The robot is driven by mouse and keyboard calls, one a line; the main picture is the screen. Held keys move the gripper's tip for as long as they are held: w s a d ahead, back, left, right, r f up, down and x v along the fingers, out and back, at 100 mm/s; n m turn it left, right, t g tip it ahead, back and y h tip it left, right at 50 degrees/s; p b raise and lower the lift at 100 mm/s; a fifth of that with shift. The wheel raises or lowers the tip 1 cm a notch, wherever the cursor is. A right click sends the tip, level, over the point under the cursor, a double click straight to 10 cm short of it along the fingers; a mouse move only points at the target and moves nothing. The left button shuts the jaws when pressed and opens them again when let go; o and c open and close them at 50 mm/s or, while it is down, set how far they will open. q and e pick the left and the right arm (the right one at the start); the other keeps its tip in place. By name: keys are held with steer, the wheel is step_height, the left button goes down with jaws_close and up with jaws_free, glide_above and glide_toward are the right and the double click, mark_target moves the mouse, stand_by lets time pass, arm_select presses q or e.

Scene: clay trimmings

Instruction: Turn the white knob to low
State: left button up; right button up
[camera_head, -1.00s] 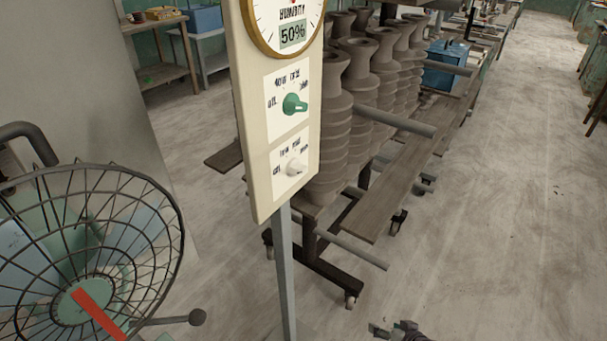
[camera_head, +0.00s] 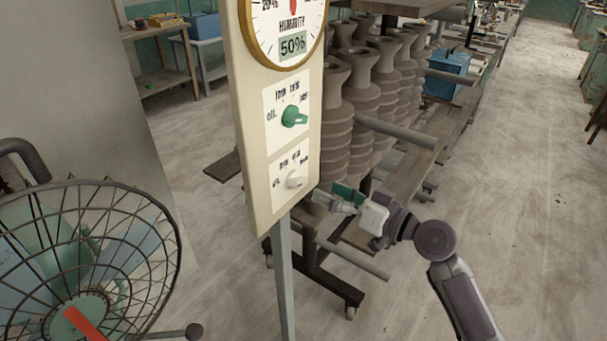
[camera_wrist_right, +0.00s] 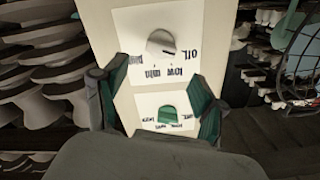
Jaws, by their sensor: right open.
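The white knob (camera_head: 294,180) is on the lower plate of a cream panel (camera_head: 262,190) on a post. It also shows in the right wrist view (camera_wrist_right: 160,43), where the picture is upside down and its dark mark points toward the off/low side; I cannot tell exactly which. My right gripper (camera_head: 334,198) is open and empty, just right of the panel's lower edge and apart from the white knob. In the right wrist view its two fingers (camera_wrist_right: 152,100) are spread on either side of the panel. My left gripper is not in view.
A green knob (camera_head: 295,116) sits above the white one, under a humidity dial (camera_head: 290,45) reading 50%. A wire-caged fan (camera_head: 80,260) stands at the left. A rack with several brown clay pieces (camera_head: 362,85) stands behind the panel. The floor at right is clear.

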mark_target(303, 181)
steer(key=p+x, duration=0.1)
steer(key=x, duration=0.6)
steer(key=shift+w, duration=0.15)
steer(key=c, duration=1.1)
steer(key=shift+c, duration=0.2)
